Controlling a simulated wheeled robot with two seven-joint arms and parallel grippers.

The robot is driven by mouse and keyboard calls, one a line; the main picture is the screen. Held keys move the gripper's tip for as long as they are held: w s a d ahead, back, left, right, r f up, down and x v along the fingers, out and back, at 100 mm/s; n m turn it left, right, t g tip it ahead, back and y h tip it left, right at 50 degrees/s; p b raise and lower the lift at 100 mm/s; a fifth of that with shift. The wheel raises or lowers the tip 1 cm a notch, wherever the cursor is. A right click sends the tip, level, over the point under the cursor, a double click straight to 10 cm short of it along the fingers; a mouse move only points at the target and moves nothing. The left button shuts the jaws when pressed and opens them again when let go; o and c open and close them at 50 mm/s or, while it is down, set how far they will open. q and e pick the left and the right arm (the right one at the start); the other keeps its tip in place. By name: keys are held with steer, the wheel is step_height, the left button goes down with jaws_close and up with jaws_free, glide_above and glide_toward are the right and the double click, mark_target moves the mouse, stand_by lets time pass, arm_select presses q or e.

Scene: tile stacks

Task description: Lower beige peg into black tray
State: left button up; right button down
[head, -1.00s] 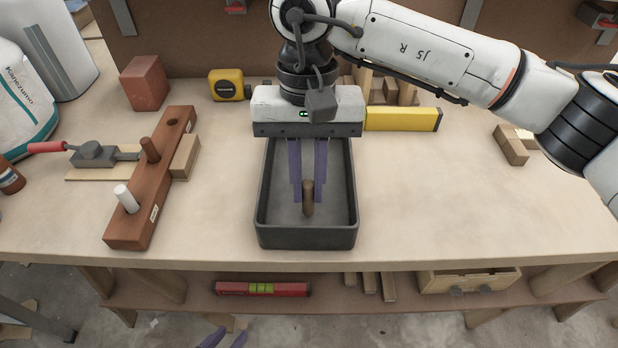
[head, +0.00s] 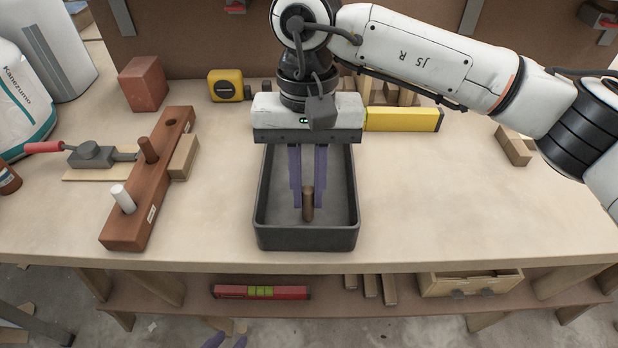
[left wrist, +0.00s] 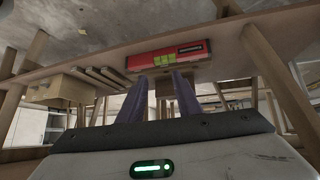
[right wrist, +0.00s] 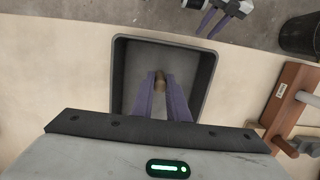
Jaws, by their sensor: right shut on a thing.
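The beige peg (head: 308,206), which looks tan-brown in shade, is upright between the purple fingertips of my right gripper (head: 308,199). The gripper is shut on it, pointing down within the outline of the black tray (head: 263,222). In the right wrist view the peg (right wrist: 159,82) shows between the fingertips, against the floor of the tray (right wrist: 208,65). I cannot tell whether its lower end touches the floor. My left gripper (head: 226,339) is low in front of the bench; in the left wrist view its fingers (left wrist: 161,80) are apart and empty.
A reddish wooden rack (head: 128,229) left of the tray holds a white peg (head: 123,199) and a brown peg (head: 149,150).

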arm_select(q)
steer(key=shift+s+d, duration=0.1)
steer(key=shift+d, duration=0.15)
steer(key=shift+f, duration=0.1)
arm_select(e)
steer(key=c, duration=1.6)
jaws_free()
steer(key=shift+c, duration=0.2)
